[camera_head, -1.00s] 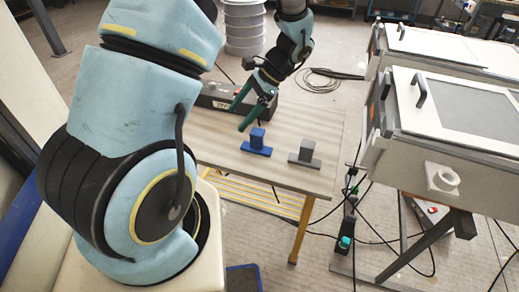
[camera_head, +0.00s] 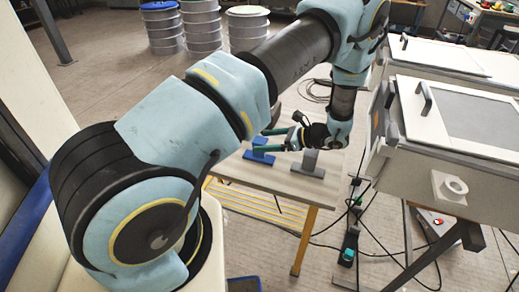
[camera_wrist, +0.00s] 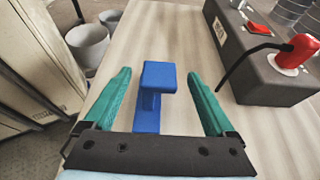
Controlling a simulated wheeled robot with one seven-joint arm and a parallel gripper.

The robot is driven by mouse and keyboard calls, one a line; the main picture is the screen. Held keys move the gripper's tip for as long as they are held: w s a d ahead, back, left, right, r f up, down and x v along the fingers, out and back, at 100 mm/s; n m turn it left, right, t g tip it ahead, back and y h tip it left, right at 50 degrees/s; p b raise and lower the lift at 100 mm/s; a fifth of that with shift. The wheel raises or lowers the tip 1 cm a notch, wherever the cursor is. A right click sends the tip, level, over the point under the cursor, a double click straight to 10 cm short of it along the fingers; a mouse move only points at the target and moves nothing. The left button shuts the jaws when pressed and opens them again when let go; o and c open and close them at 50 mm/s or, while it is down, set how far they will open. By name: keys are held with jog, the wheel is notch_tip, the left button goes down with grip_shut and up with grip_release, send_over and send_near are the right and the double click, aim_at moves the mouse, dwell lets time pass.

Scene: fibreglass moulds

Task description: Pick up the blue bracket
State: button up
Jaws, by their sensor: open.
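The blue bracket (camera_head: 259,154) rests on the wooden table (camera_head: 250,175), partly hidden behind my gripper in the head view. In the wrist view the blue bracket (camera_wrist: 157,80) stands ahead, with its raised block between the two green fingers, nearer the left one in the lower part. My gripper (camera_head: 268,140) is open and holds nothing. In the wrist view my gripper (camera_wrist: 160,85) shows a clear gap between each finger and the bracket. I cannot tell how far the fingertips are from the bracket in depth.
A grey bracket (camera_head: 309,163) stands just right of the blue one. A dark box with a red plug (camera_wrist: 270,60) lies on the table at the right in the wrist view. White lidded cabinets (camera_head: 455,125) stand right of the table. Loose cables lie on the floor.

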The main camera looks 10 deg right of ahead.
aim_at(253, 142)
jog(key=p+x, duration=0.2)
jog(key=x, duration=0.2)
jog(key=shift+w+a+p, duration=0.1)
jog(key=shift+a+p, duration=0.2)
jog(key=shift+a, duration=0.05)
jog(key=shift+w+a+f, duration=0.15)
jog(key=shift+a+f, duration=0.05)
grip_shut()
dwell(0.3)
